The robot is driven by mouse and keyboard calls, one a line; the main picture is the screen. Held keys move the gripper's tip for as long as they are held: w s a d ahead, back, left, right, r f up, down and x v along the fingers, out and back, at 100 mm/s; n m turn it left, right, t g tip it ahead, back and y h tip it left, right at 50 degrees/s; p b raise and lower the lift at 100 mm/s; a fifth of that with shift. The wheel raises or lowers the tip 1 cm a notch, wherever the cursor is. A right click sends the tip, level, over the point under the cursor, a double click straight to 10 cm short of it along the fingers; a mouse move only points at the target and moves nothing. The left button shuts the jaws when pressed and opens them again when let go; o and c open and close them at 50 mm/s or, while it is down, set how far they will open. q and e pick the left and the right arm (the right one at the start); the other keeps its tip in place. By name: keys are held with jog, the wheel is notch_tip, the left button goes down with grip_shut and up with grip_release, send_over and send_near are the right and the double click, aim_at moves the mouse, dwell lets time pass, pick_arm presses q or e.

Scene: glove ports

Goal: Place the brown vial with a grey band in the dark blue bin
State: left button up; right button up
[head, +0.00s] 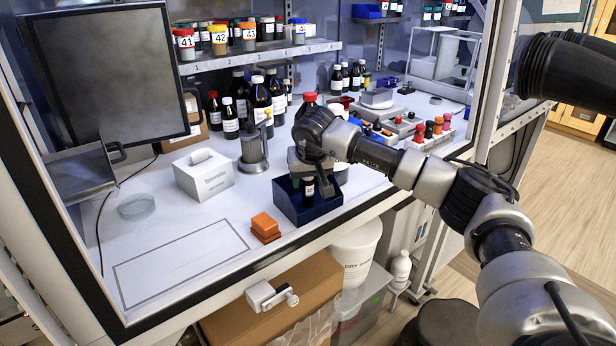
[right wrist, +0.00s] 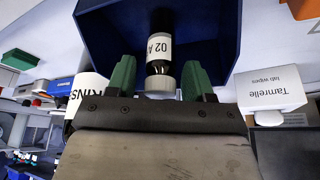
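The dark blue bin (head: 322,207) stands at the bench's front edge in the head view. Its walls fill the top of the right wrist view (right wrist: 222,30). A dark vial (right wrist: 160,48) with a white "02 A" label and a pale grey-white cap is inside the bin's outline; it also shows in the head view (head: 308,187). I cannot make out a grey band on it for certain. My right gripper (right wrist: 160,80) is over the bin, its green fingers on either side of the cap, with narrow gaps showing. Whether the vial touches the bin floor is hidden. My left gripper is out of view.
Left of the bin are an orange block (head: 265,226) and a white wipes box (head: 204,175). Brown bottles (head: 259,98) stand behind, under a shelf (head: 262,54) of jars. Bare bench with a marked rectangle (head: 180,262) lies at front left.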

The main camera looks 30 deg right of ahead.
jog(key=shift+r, duration=0.2)
jog(key=b+v, duration=0.1)
jog(key=v, duration=1.1)
